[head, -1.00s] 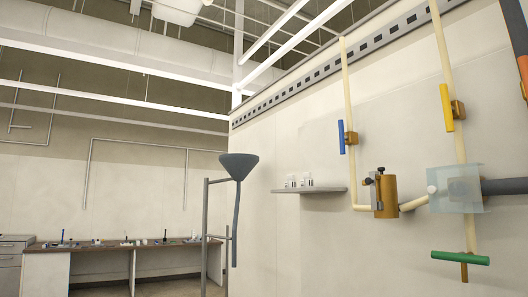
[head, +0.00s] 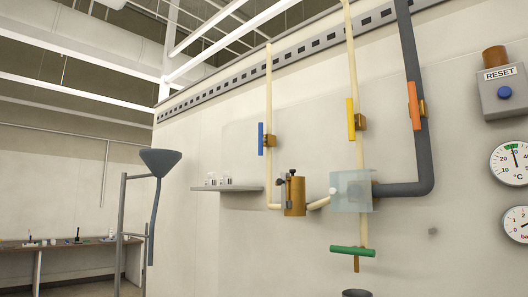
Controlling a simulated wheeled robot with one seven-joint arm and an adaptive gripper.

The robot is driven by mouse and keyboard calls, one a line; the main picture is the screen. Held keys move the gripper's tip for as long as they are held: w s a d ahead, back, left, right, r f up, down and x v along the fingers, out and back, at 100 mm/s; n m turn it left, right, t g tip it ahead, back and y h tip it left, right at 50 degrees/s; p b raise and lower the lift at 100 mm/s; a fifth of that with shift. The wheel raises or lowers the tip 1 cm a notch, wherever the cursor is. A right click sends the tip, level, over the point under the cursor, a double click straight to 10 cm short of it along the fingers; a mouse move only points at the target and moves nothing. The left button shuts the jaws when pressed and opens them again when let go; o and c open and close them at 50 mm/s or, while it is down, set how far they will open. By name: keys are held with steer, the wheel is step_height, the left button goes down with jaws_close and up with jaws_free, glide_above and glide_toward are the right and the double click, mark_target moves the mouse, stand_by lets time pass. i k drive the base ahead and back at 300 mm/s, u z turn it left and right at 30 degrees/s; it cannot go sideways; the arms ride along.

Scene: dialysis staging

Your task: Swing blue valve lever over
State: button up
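The blue valve lever (head: 261,139) hangs vertically, in line with the left cream pipe (head: 269,85), on a brass valve body (head: 270,141) on the wall. Below it, the pipe runs down toward a brass cylinder (head: 295,196). My gripper is not in the head view.
A yellow lever (head: 350,120) and an orange lever (head: 413,106) stand upright to the right. A green lever (head: 353,251) lies horizontally below a translucent box (head: 351,191). A small shelf (head: 228,188) juts from the wall. A grey funnel (head: 160,162) on a stand is at left.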

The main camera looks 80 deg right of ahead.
mark_target(262, 140)
steer(key=u, duration=0.05)
steer(key=k, duration=1.05)
steer(key=z, duration=1.55)
